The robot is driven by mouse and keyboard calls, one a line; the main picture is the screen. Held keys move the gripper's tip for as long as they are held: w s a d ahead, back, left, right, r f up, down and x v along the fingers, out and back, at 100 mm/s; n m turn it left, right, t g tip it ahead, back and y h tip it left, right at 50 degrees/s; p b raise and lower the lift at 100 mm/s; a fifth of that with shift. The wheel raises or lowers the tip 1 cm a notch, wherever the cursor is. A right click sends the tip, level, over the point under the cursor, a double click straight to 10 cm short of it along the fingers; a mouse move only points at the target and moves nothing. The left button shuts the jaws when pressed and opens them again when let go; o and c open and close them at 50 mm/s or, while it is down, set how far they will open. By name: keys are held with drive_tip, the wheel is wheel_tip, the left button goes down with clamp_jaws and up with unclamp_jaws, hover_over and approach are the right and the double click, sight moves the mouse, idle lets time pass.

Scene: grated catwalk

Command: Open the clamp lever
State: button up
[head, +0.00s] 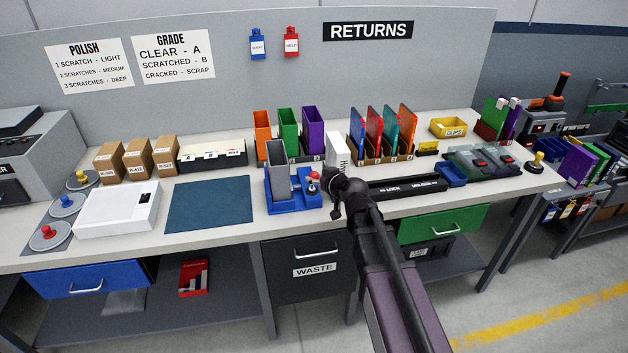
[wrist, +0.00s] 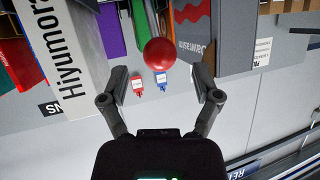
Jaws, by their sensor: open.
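The clamp is a blue fixture (head: 292,202) on the bench in the head view, with a grey case (head: 279,160) standing upright in it. Its lever has a red ball knob (head: 313,176) at the right side of the fixture. My gripper (head: 332,186) is just right of the knob in the head view. In the wrist view the red knob (wrist: 159,54) shows ahead of my gripper (wrist: 159,84), centred between the two spread fingers. Neither finger visibly touches it. The lever's shaft is hidden behind the knob there.
A white box (head: 338,150) stands behind my gripper. A black lock/unlock rail (head: 404,188) lies to the right. Orange, green and purple bins (head: 288,131) stand behind the clamp.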

sight(317, 176)
drive_tip(key=shift+b+x, duration=0.45)
drive_tip(key=shift+x, duration=1.3)
clamp_jaws()
